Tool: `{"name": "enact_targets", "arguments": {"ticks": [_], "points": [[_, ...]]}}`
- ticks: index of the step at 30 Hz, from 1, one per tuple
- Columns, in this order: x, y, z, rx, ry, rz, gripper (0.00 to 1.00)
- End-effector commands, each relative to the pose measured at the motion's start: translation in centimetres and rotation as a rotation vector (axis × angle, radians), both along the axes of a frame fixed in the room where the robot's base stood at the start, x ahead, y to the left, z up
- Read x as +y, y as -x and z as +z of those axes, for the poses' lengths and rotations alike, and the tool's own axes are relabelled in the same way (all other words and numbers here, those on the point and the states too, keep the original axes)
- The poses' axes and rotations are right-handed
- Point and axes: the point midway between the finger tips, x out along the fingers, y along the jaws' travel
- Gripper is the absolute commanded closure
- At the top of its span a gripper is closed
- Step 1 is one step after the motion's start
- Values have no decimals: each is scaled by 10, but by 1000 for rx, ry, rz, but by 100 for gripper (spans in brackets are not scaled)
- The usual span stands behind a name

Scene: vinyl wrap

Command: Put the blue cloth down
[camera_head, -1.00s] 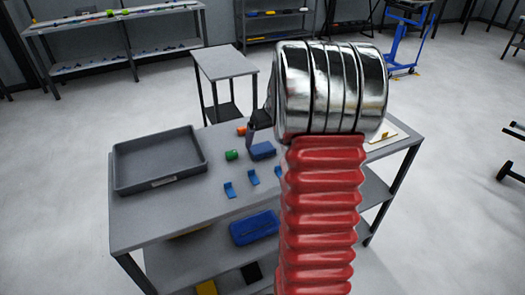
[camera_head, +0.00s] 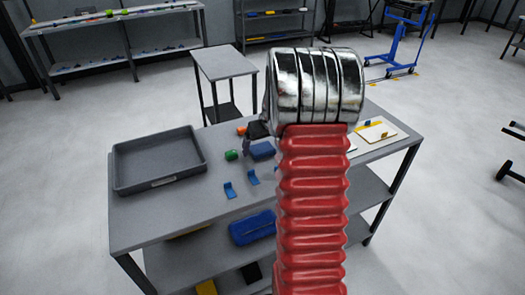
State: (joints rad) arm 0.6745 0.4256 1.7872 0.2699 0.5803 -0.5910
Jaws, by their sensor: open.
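The blue cloth (camera_head: 262,150) looks like a small folded block. It lies on the grey workbench (camera_head: 180,215), left of my red and chrome arm. My gripper (camera_head: 257,131) shows only as a dark shape just behind and above the cloth, partly hidden by my arm. It is open, and the cloth appears to lie apart from it, though the gap is hard to judge.
A grey tray (camera_head: 158,183) stands at the bench's left. A green roll (camera_head: 231,155), an orange item (camera_head: 241,131) and small blue pieces (camera_head: 229,190) lie nearby. White boards (camera_head: 378,132) lie at the right. A blue bundle (camera_head: 252,227) sits on the shelf below.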

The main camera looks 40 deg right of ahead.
Motion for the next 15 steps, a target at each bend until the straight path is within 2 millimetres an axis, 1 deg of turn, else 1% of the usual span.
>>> {"name": "enact_targets", "arguments": {"ticks": [15], "points": [[0, 0, 0, 0, 0, 1, 8]]}}
